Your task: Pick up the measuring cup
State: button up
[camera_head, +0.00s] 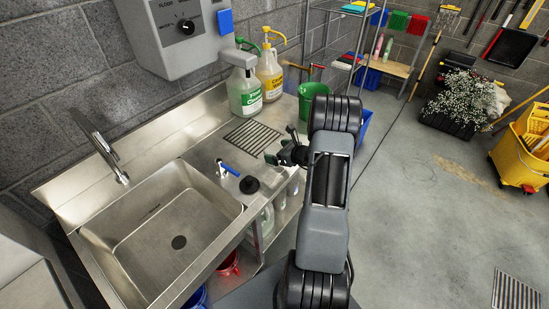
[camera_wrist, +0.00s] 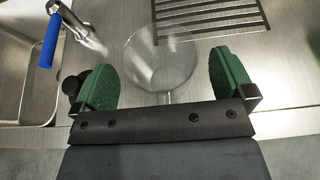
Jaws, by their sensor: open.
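The measuring cup (camera_wrist: 160,62) is clear and shows in the wrist view on the steel counter. Its round rim faces my camera, and a narrow handle reaches down toward my gripper's dark crossbar. My gripper (camera_wrist: 163,66) is open, with one green-padded finger on each side of the cup and handle. There is a visible gap on both sides. I cannot tell the height of the fingers above the counter. In the head view my gripper (camera_head: 280,146) hangs over the counter near its front edge, and I cannot make out the cup there.
A drain grate (camera_head: 252,137) lies behind the cup. A blue-handled tap (camera_head: 228,169) and a black round stopper (camera_head: 249,184) are left of my gripper. The sink (camera_head: 165,230) is further left. Green-labelled (camera_head: 245,92) and yellow (camera_head: 269,72) jugs and a green bucket (camera_head: 312,97) stand behind.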

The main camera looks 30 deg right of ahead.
jog(key=shift+c, duration=0.5)
jog(key=c, duration=0.7)
jog(key=shift+c, duration=0.4)
jog(key=shift+r, duration=0.15)
